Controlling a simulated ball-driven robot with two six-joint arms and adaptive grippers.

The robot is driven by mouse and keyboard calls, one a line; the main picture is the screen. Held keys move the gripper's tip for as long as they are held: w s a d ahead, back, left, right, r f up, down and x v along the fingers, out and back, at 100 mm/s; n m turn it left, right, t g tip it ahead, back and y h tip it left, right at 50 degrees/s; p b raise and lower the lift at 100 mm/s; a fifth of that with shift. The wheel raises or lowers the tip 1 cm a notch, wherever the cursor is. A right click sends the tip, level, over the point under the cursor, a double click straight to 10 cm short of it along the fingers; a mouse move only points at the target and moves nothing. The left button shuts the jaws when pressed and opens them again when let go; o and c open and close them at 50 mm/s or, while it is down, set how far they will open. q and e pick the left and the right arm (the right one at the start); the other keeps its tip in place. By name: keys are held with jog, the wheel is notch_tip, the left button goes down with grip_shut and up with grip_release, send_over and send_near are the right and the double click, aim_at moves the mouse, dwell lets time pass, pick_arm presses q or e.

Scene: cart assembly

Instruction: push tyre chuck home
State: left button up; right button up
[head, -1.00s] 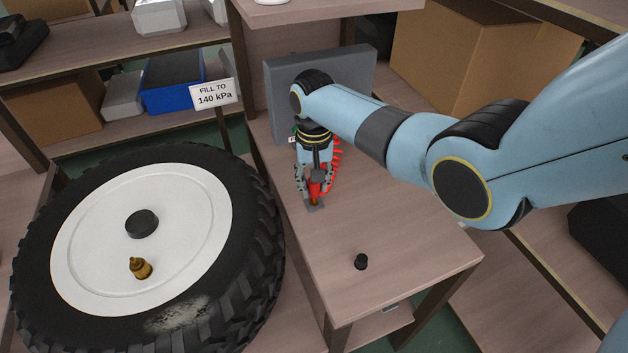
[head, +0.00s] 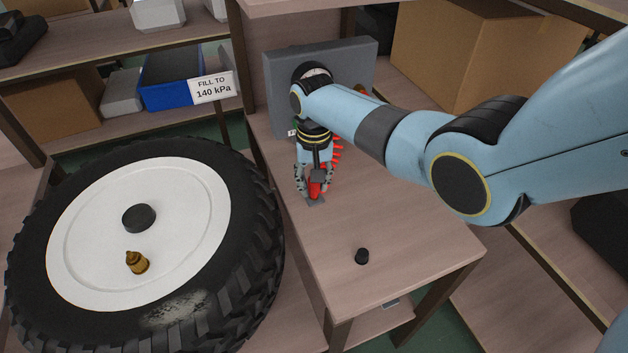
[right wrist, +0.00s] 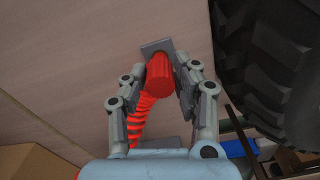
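The red tyre chuck (head: 315,186) stands on a small grey plate (head: 315,202) on the bench, with a red coiled hose (right wrist: 138,120) beside it. In the right wrist view the chuck (right wrist: 160,74) is between the fingers of my right gripper (right wrist: 158,60). The fingers look apart, with a narrow gap on each side. The right gripper also shows in the head view (head: 315,188). A brass valve (head: 137,262) sticks up from the white wheel disc (head: 90,232), away from the chuck. My left gripper is not in view.
The big black tyre (head: 245,240) lies at left beside the bench (head: 400,220). A small black cap (head: 362,256) stands on the bench near its front. A grey panel (head: 285,85) is behind my right gripper. A sign (head: 212,86) reads "FILL TO 140 kPa".

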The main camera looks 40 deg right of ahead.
jog(key=o, duration=0.4)
jog(key=shift+o, duration=0.2)
notch_tip(320, 180, up, 12)
dwell(0.5)
